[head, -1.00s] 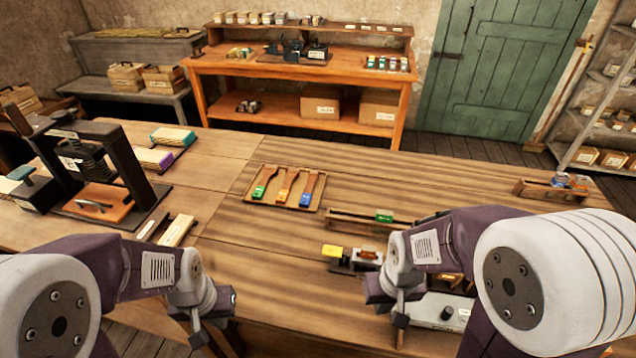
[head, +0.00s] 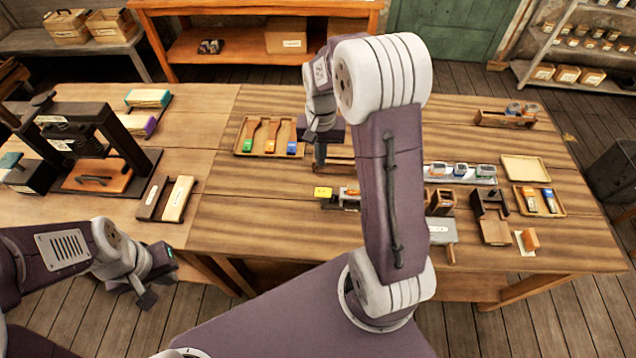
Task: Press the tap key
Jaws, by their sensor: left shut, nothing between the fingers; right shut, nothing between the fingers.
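I cannot tell for certain which thing is the tap key. A small dark device with a yellow block (head: 323,193) stands on the table near the middle, partly hidden by my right arm. A black block with a teal top (head: 10,161) stands at the far left, beside the press. My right gripper (head: 320,156) is shut and empty, pointing down above the table, behind the yellow-block device in the picture and right of the brush tray. My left gripper (head: 148,298) is shut and empty, low in front of the table's front edge.
The dark handwheel press (head: 118,150) stands at left. A tray of brushes (head: 240,152) lies at centre. Right of my arm are a strip of small jars (head: 460,178), wooden blocks (head: 490,205) and a small tray (head: 556,205). The front middle of the tabletop is clear.

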